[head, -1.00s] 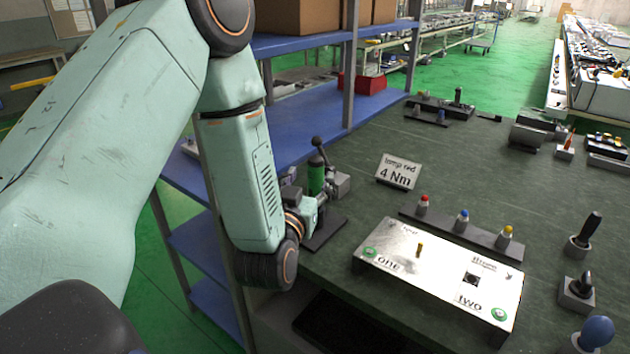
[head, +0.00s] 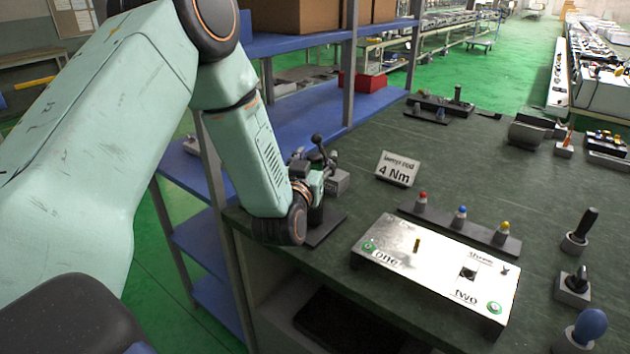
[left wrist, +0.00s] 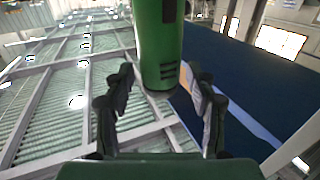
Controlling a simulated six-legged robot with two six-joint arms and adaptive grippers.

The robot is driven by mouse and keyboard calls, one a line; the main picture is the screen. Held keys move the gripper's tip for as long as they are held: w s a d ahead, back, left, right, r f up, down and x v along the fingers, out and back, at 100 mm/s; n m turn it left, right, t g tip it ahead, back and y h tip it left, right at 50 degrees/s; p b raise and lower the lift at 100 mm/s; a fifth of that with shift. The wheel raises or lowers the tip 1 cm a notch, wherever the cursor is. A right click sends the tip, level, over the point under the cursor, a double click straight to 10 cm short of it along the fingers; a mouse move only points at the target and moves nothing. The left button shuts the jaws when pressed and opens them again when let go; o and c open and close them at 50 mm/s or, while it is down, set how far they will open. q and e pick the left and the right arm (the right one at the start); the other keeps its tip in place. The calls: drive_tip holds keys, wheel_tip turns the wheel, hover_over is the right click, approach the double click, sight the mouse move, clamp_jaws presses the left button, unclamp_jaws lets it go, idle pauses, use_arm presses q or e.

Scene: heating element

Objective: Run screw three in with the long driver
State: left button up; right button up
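A green cylindrical tool (left wrist: 158,45) hangs between the fingers of my left gripper in the left wrist view, with gaps visible on both sides. The left gripper (head: 318,165) is open around it at the bench's left edge and hides most of it in the head view. A lever with a black knob (head: 317,139) rises there. The white panel (head: 400,262) carries the labels one, two and three. A brass screw (head: 417,244) stands up from it, and a dark square opening (head: 468,272) is beside the label three. My right gripper is not in view.
A sign (head: 397,168) reads 4 Nm. A dark rack (head: 480,238) holds red, blue and yellow-topped pieces. A black-handled tool (head: 587,225), another black-handled holder (head: 575,287) and a blue knob (head: 590,325) stand at right. A blue shelf (head: 300,110) stands at left.

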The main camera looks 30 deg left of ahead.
use_arm(q)
drive_tip(key=shift+a+f, duration=0.1)
drive_tip(key=shift+a, duration=0.1)
drive_tip(key=c, duration=0.3)
drive_tip(key=shift+d, duration=0.25)
drive_tip(key=c, duration=0.4)
drive_tip(key=shift+a, duration=0.15)
clamp_jaws()
drive_tip(key=shift+w, duration=0.1)
